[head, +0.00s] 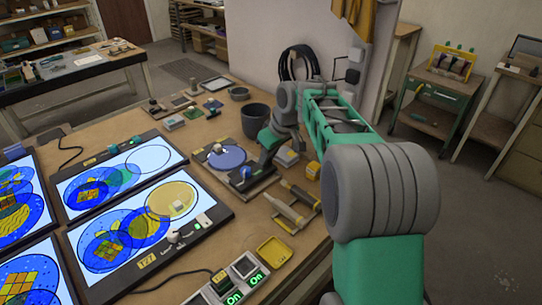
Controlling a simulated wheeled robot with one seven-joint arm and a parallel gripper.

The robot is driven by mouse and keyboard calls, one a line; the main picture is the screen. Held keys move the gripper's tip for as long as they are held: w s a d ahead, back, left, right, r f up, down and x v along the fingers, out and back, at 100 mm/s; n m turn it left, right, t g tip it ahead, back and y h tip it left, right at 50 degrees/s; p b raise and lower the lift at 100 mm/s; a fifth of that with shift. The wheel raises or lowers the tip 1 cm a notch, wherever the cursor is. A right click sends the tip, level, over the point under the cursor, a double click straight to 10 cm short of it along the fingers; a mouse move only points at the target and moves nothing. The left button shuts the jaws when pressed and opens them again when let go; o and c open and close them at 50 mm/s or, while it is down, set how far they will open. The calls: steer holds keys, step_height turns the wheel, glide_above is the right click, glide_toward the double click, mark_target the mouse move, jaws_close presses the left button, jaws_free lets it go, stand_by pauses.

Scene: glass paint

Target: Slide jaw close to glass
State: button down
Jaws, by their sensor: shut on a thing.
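A round blue glass disc (228,157) lies on a dark clamp fixture (214,170) in the middle of the workbench. A jaw with a blue knob (246,173) sits at the fixture's near right side, close to the disc's edge. Whether the jaw touches the glass is too small to tell. My gripper (258,166) reaches down from the right at this jaw and is shut on it. The fingertips are small and partly hidden by my own wrist. A small pale knob (217,148) stands at the disc's far left edge.
Lit panels with coloured glass discs (172,200) fill the bench's left side. A dark bucket (256,119) stands behind my gripper. Tools (289,210), a yellow tray (273,251) and switch boxes showing "On" (240,272) lie nearer. Some bare wood (237,225) is free.

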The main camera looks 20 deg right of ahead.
steer(key=c, duration=1.3)
jaws_free()
steer(key=v, duration=0.8)
steer(key=shift+f, duration=0.1)
